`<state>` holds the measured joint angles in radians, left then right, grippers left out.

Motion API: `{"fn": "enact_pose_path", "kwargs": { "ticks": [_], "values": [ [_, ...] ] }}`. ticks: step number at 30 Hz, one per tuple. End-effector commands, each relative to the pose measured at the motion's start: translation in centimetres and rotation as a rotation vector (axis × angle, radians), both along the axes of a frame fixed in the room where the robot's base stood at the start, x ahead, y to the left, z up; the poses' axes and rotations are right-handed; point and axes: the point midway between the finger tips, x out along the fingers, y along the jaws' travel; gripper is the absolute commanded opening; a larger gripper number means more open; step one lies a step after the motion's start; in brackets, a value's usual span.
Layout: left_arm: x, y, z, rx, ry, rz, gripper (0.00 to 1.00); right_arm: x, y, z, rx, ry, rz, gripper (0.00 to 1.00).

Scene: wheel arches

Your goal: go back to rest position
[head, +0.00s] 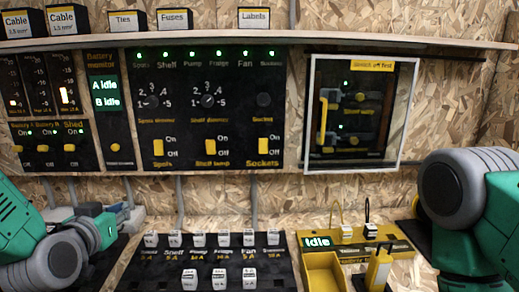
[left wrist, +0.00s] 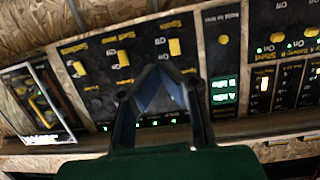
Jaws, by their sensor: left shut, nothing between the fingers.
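My left gripper (left wrist: 155,75) shows in the left wrist view with its two dark fingers meeting at the tips, shut and empty. In the head view my left arm comes in at the lower left, and the left gripper (head: 122,210) is small and partly hidden there, in front of the lower wall. It holds nothing. My right arm shows at the right edge of the head view, but its gripper is out of the picture.
A black switch panel (head: 232,110) fills the wall, with a clear-fronted box (head: 345,75) at its right. A shelf (head: 200,40) with labelled boxes runs above. Below stand a fuse board (head: 170,265) and a yellow tray (head: 322,270).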

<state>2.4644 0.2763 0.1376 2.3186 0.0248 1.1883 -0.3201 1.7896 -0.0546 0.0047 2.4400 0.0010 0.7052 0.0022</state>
Motion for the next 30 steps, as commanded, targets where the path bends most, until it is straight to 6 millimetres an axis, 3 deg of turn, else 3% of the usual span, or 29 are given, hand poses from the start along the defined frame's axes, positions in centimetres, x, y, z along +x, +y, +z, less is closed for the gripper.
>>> {"fn": "enact_pose_path", "kwargs": {
  "ticks": [8, 11, 14, 18, 21, 25, 27, 30],
  "values": [
    [-3.5, -1.1, -8.5, -0.003, 0.223, -0.037, 0.00, -0.1, 0.0, 0.0, 0.000, 0.001, 0.000, 0.40],
    [-5.8, -1.5, -12.7, -0.003, 0.343, -0.051, 0.00, -0.1, 0.0, 0.0, 0.000, 0.001, 0.000, 0.40],
    [-9.6, -2.0, -18.0, -0.005, 0.504, -0.067, 0.00, -0.1, 0.0, 0.0, 0.000, 0.001, 0.000, 0.40],
    [-17.4, -2.3, -25.5, -0.002, 0.780, -0.078, 0.00, -0.1, 0.0, 0.0, 0.000, 0.001, 0.000, 0.40],
    [-23.3, -2.2, -29.3, 0.003, 0.965, -0.076, 0.00, -0.1, 0.0, 0.0, 0.000, 0.001, 0.000, 0.40],
    [-29.7, -1.9, -32.3, 0.013, 1.152, -0.067, 0.00, -0.1, 0.0, 0.0, 0.000, 0.001, 0.000, 0.40],
    [-32.1, -1.7, -33.1, 0.017, 1.220, -0.059, 0.00, -0.1, 0.0, 0.0, 0.000, 0.001, 0.000, 0.40],
    [-34.1, -1.6, -33.6, 0.022, 1.277, -0.054, 0.00, -0.1, 0.0, 0.0, 0.000, 0.001, 0.000, 0.40]
  ]
}}
